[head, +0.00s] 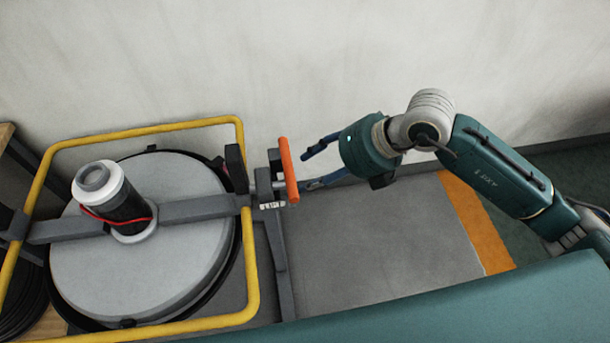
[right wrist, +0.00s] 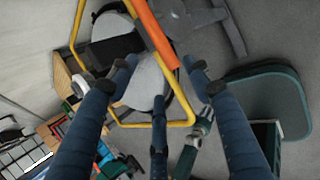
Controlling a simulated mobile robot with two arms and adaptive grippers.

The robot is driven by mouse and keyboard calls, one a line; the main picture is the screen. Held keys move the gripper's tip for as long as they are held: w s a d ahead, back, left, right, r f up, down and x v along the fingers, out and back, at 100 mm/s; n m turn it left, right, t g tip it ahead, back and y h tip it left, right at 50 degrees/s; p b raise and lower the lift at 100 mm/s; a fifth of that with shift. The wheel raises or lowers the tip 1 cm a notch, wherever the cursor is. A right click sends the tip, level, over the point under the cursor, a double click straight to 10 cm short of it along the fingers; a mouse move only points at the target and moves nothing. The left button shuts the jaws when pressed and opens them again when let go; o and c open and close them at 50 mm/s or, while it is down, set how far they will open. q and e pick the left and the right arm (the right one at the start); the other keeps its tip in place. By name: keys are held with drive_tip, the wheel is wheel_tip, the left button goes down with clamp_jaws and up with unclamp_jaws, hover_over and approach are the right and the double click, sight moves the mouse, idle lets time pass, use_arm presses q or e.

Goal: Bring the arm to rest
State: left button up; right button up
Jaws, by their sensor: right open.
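My right gripper (head: 308,168) is open, with its dark blue fingers apart, just right of an orange handle (head: 289,170). The handle is a bar on the latch at the right end of a grey crossbar (head: 195,209). In the head view a gap shows between the fingers and the handle, and nothing is held. In the right wrist view the spread fingers (right wrist: 158,85) point toward the orange handle (right wrist: 150,35). My right arm comes in from the right and is bent. My left gripper does not show in the head view.
A round grey tank lid (head: 140,270) lies under the crossbar, inside a yellow rail (head: 251,265). A black and white cylinder (head: 107,197) with a red band stands on it. A pale wall (head: 330,60) rises behind. Grey floor (head: 380,240) with an orange stripe (head: 474,222) is clear.

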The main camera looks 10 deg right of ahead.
drive_tip(key=shift+s+d+r, duration=0.2)
drive_tip(key=shift+r, duration=0.15)
drive_tip(key=shift+a, duration=0.1)
